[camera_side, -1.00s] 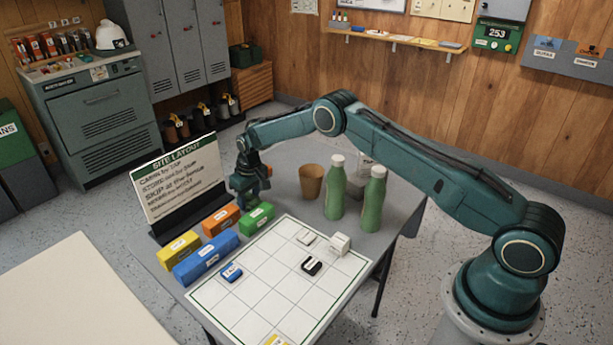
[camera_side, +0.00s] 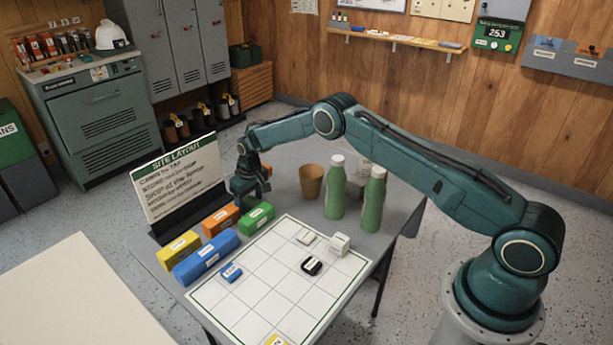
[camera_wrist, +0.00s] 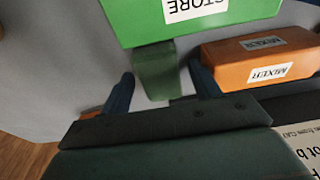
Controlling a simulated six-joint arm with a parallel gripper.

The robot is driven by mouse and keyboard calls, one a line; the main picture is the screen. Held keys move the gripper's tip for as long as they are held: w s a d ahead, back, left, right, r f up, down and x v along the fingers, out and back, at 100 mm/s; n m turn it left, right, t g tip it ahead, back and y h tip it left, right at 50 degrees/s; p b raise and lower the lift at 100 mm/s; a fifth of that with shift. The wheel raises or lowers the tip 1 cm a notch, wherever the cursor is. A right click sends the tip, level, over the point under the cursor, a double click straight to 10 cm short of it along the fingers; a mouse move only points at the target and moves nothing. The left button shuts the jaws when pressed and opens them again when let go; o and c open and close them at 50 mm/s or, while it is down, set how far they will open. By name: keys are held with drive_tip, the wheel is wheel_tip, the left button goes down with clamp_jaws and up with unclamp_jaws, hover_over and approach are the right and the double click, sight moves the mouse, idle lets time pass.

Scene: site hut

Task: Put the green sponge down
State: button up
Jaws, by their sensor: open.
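A dark green block, which looks like the green sponge (camera_wrist: 155,72), stands between the two fingers of my gripper (camera_wrist: 163,88) in the wrist view. Gaps show on both sides of it, so the jaws are open around it. Its far end is close to the green STORE box (camera_wrist: 190,20); I cannot tell if they touch. In the side view my gripper (camera_side: 249,194) is low at the back of the table, behind the green STORE box (camera_side: 257,217). I cannot make out the sponge there.
An orange box (camera_side: 221,220), a blue box (camera_side: 206,258) and a yellow box (camera_side: 179,250) stand near. The layout sign (camera_side: 180,180) rises left of my gripper. A brown cup (camera_side: 311,182) and green bottles (camera_side: 335,190) stand right. The white grid board (camera_side: 262,312) holds small blocks.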

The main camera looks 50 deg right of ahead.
wheel_tip(320, 180, up, 12)
drive_tip(key=s, duration=0.2)
idle(0.6)
drive_tip(key=shift+w, duration=0.1)
idle(0.3)
wheel_tip(320, 180, up, 15)
drive_tip(key=t, duration=0.1)
hover_over(253, 202)
drive_tip(key=s+a, duration=0.1)
drive_tip(key=s, duration=0.7)
drive_tip(key=s+a+r, duration=0.1)
drive_tip(key=s+r, duration=0.9)
drive_tip(key=s, duration=0.1)
drive_tip(key=s+a+t, duration=0.1)
drive_tip(key=s+t, duration=0.1)
drive_tip(key=s, duration=2.5)
drive_tip(key=shift+s+a+t, duration=0.2)
drive_tip(key=shift+t, duration=0.2)
